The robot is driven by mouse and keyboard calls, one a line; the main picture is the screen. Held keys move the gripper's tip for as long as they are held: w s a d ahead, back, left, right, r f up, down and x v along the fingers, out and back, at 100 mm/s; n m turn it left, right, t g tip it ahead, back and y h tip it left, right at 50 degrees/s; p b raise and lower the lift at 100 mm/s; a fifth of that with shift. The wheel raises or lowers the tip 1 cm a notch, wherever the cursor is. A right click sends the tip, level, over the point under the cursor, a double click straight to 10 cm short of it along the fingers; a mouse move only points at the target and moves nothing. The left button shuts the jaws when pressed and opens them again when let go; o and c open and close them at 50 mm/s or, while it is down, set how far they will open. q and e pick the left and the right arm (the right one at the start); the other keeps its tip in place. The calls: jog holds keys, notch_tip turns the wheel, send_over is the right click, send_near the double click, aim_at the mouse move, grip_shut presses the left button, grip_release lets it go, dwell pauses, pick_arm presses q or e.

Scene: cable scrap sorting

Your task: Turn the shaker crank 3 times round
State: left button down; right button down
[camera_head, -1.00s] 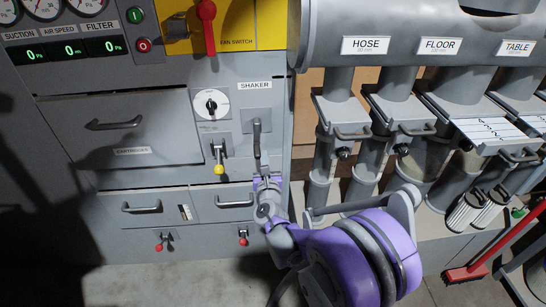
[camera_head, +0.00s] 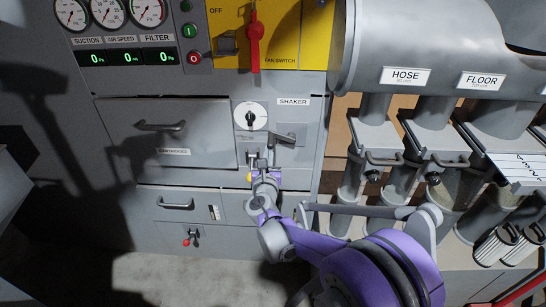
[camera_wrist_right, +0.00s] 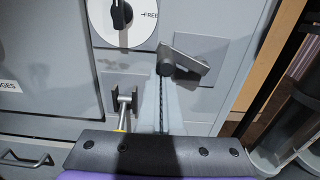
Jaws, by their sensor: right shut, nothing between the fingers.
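The shaker crank (camera_head: 285,138) sits on a grey plate below the SHAKER label (camera_head: 294,101). Its dark arm now points left across the plate; it also shows in the wrist view (camera_wrist_right: 190,62), with a rounded knob at its left end. My right gripper (camera_head: 269,158) is just below the crank's left end, shut and empty. In the wrist view its pale fingers (camera_wrist_right: 160,85) lie together, tips close under the knob; I cannot tell if they touch it. My left gripper is not in view.
A white dial (camera_head: 250,116) marked FREE in the wrist view is up and left of the crank. A small lever with a yellow knob (camera_head: 249,177) is close left of my gripper. Drawers (camera_head: 172,133) lie further left. Grey pipes (camera_head: 375,110) stand at right.

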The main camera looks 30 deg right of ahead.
jog(key=r, duration=0.1)
jog(key=r+p, duration=0.1)
jog(key=d+r+p, duration=0.1)
jog(key=shift+s+r, duration=0.3)
jog(key=shift+r, duration=0.05)
jog(key=shift+f, duration=0.3)
jog(key=shift+w+a+f+b, duration=0.2)
jog(key=shift+a+f+b, duration=0.25)
jog(key=shift+a+b, duration=0.1)
send_near(273, 145)
jog(key=shift+w+a+f, duration=0.1)
jog(key=shift+w, duration=0.3)
jog(key=shift+w+a+f, duration=0.1)
jog(key=shift+w, duration=0.35)
jog(key=shift+w, duration=0.1)
